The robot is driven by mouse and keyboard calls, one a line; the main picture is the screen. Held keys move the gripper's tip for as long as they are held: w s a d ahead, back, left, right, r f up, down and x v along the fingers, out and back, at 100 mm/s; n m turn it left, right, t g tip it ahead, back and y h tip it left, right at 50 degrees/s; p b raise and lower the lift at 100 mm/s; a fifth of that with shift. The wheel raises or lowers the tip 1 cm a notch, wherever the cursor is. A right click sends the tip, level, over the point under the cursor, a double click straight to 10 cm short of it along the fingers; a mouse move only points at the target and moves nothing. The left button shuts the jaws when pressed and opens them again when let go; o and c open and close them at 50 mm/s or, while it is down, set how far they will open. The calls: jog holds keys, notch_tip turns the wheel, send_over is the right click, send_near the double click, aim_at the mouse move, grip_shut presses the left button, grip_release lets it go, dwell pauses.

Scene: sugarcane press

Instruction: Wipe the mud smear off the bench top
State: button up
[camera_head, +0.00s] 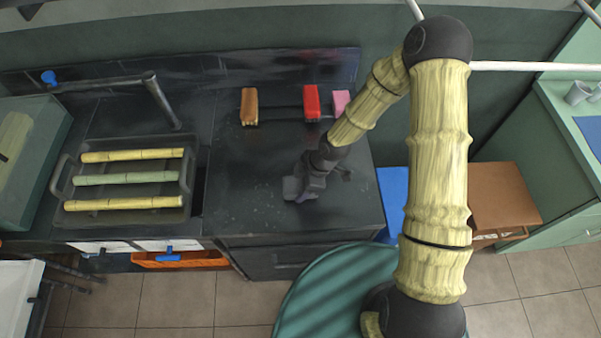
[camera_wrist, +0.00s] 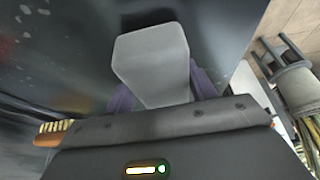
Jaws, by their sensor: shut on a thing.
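My gripper (camera_head: 305,188) is low over the front right part of the dark bench top (camera_head: 232,208). It is shut on a grey block (camera_head: 291,188). In the wrist view the block (camera_wrist: 152,62) sits between the purple fingers of my gripper (camera_wrist: 160,88) and sticks out past them. The block is at or close to the bench surface; I cannot tell whether it touches. Pale specks show on the bench top (camera_wrist: 60,50) in the wrist view. I cannot make out a clear mud smear; the block and gripper hide part of the surface.
A brown brush (camera_head: 249,107), a red block (camera_head: 311,103) and a pink block (camera_head: 340,103) stand at the back of the bench. A tray (camera_head: 125,216) with three cane pieces lies left, beside a bent pipe (camera_head: 160,100). A brown stool (camera_head: 503,195) stands right. The bench left of my gripper is clear.

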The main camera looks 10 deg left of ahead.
jog(key=shift+w+r+p, duration=0.15)
jog(key=shift+r+p, duration=2.15)
jog(key=shift+r, duration=1.35)
